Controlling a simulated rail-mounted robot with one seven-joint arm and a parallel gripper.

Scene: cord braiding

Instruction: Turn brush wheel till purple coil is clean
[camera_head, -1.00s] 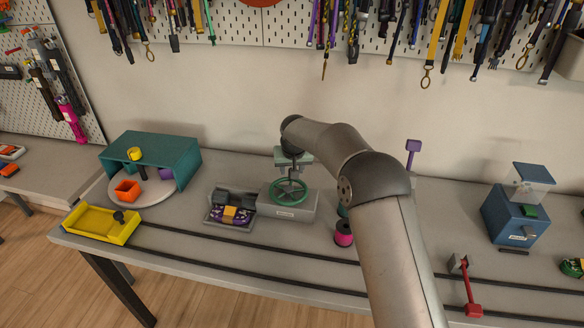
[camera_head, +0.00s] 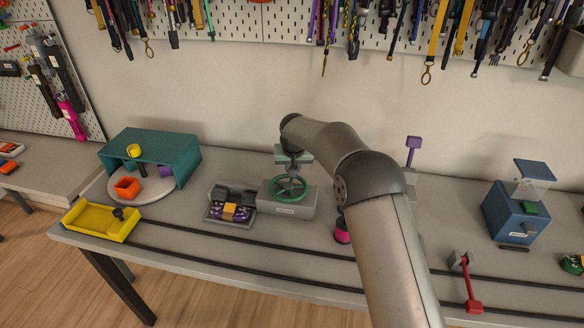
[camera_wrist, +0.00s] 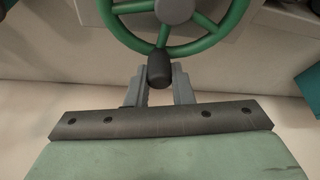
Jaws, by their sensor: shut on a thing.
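My gripper (camera_wrist: 158,92) is shut on that knob, one grey finger on each side. In the head view my gripper (camera_head: 290,170) is at the wheel's upper part, small and partly unclear. The purple coil (camera_head: 218,211), with an orange-yellow band, lies in a grey tray left of the box, below dark brush parts (camera_head: 238,196). Whether dirt remains on it is too small to tell.
A yellow tray (camera_head: 90,222) and a teal shelter (camera_head: 160,146) over a round turntable stand at left. A pink spool (camera_head: 342,232) sits right of the wheel box, partly behind my arm. A blue box (camera_head: 508,218) and red lever (camera_head: 467,285) are at right. Dark rails cross the front.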

